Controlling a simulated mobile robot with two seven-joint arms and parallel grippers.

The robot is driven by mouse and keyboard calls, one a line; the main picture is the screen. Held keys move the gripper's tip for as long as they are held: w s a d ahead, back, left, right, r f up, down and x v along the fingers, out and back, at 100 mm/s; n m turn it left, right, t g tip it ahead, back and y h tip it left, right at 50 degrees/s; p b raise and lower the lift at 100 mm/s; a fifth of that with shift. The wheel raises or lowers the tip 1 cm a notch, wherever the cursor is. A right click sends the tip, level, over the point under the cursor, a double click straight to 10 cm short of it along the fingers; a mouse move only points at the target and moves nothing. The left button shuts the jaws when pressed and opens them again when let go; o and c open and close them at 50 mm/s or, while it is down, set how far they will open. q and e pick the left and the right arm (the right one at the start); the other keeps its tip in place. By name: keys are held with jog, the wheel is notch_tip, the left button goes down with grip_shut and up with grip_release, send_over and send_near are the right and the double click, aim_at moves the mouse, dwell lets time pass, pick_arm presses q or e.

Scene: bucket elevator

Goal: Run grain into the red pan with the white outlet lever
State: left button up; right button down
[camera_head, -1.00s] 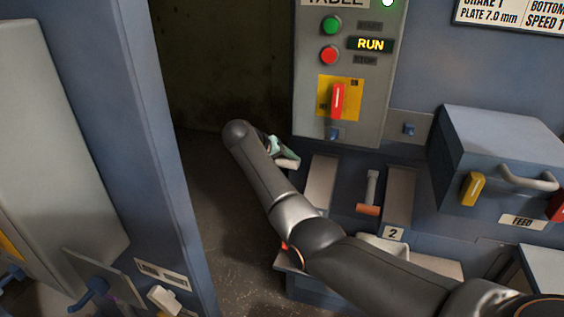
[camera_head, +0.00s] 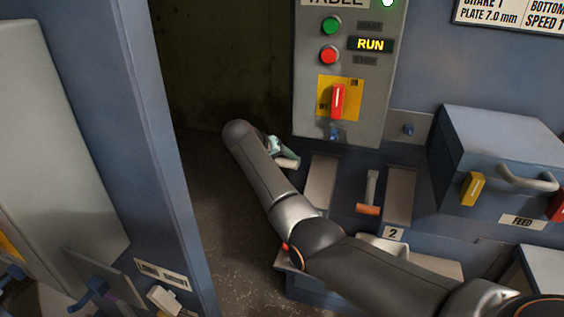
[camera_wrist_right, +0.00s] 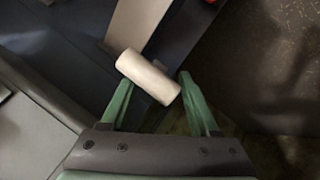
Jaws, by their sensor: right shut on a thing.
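The white outlet lever's pale cylindrical grip (camera_wrist_right: 149,77) lies between the green fingers of my right gripper (camera_wrist_right: 160,92) in the right wrist view. The gripper is shut on it. In the head view the white grip (camera_head: 287,162) shows beside my right gripper (camera_head: 277,148), left of the grey panel strips, with my forearm covering part of it. A small red piece (camera_wrist_right: 212,2) shows at the top edge of the wrist view; I cannot tell if it belongs to the red pan. I see no grain flow. My left gripper is not in view.
A control box (camera_head: 340,70) with a lit RUN sign stands above. A feed box (camera_head: 505,155) juts out at right. A blue post (camera_head: 130,130) stands at left.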

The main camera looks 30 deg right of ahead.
jog(key=c, duration=0.5)
grip_release()
jog(key=shift+s+d+r, duration=0.15)
jog(key=shift+s+d, duration=0.05)
jog(key=shift+d, duration=0.2)
jog(key=o, duration=0.3)
jog(key=shift+s+d+r, duration=0.1)
jog(key=shift+s, duration=0.1)
jog(key=shift+o, duration=0.8)
jog(key=shift+w+a, duration=0.1)
jog(key=shift+a, duration=0.1)
jog(key=shift+a, duration=0.15)
jog(key=v, duration=1.2)
jog(key=shift+b, duration=0.4)
